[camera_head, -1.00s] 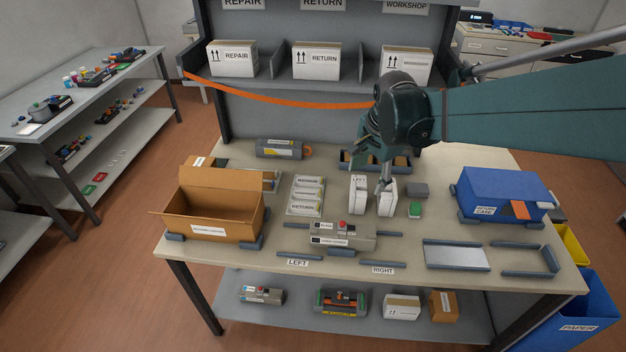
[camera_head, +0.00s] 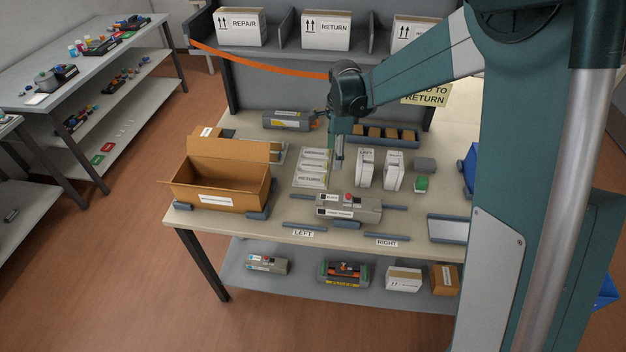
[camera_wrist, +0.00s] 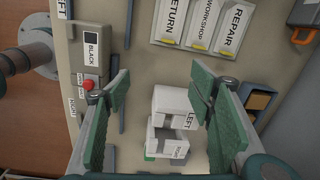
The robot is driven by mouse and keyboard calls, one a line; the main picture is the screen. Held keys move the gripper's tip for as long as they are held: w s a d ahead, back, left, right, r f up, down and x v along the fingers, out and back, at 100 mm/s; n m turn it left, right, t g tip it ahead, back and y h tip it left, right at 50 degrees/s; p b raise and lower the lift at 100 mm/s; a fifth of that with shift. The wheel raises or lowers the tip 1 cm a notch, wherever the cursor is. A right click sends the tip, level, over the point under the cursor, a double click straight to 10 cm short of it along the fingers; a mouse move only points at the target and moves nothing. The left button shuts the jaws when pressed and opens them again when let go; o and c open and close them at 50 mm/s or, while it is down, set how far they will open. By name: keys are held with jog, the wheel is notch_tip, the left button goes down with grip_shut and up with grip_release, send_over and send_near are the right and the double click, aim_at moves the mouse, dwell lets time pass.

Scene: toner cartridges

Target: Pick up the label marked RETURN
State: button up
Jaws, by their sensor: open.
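The RETURN label (camera_head: 310,180) is a pale card with black text at the front of a label holder on the table, with two more labels behind it. In the wrist view the RETURN label (camera_wrist: 174,17) is at the top, beside the WORKSHOP label (camera_wrist: 204,23) and the REPAIR label (camera_wrist: 232,29). My gripper (camera_head: 335,160) is above the table, just right of the label holder. In the wrist view my gripper (camera_wrist: 160,75) has its green-padded fingers spread apart with nothing between the tips. The labels lie beyond the fingertips.
Two white cartons (camera_head: 364,168) marked LEFT and RIGHT stand right of the gripper. A grey device (camera_head: 348,208) with a red button sits in front. An open cardboard box (camera_head: 215,188) is on the left. My arm hides much of the table's right side.

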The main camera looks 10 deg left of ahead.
aim_at(311, 178)
jog(key=shift+m+g, duration=0.4)
jog(key=shift+m, duration=0.5)
jog(key=a+f, duration=0.1)
jog(key=f, duration=0.1)
jog(key=w+a+f, duration=0.1)
jog(key=f, duration=0.1)
jog(key=w+a+f, duration=0.1)
jog(key=a+f, duration=0.1)
jog(key=shift+w+f, duration=0.1)
jog(key=shift+f, duration=0.05)
jog(key=shift+f, duration=1.3)
jog(key=shift+a+f, duration=0.1)
jog(key=shift+f, duration=2.5)
jog(key=shift+c, duration=0.4)
jog(key=c, duration=1.2)
jog(key=shift+c, duration=0.2)
